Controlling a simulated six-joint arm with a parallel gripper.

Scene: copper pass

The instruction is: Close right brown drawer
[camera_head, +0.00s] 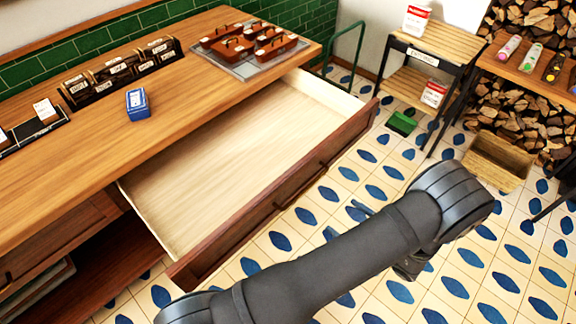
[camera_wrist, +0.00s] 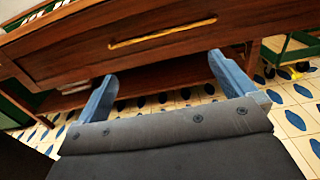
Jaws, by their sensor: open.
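The right brown drawer (camera_head: 222,167) is pulled far out from under the wooden counter, and its pale inside looks empty. Its dark brown front (camera_head: 285,190) faces the lower right in the head view. The front also fills the top of the wrist view (camera_wrist: 80,50), with a long slim handle (camera_wrist: 162,33) across it. My gripper (camera_wrist: 165,82) is open and empty, its two blue-grey fingers spread just below and short of the drawer front in the wrist view. In the head view my arm largely hides the gripper; contact with the drawer cannot be told.
The counter (camera_head: 185,90) carries a blue box (camera_head: 137,103), label racks (camera_head: 120,68) and a tray of brown cases (camera_head: 240,68). A small shelf stand (camera_head: 440,42), green dustpan (camera_head: 401,124) and wooden crate (camera_head: 497,163) stand right. Tiled floor is clear before the drawer.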

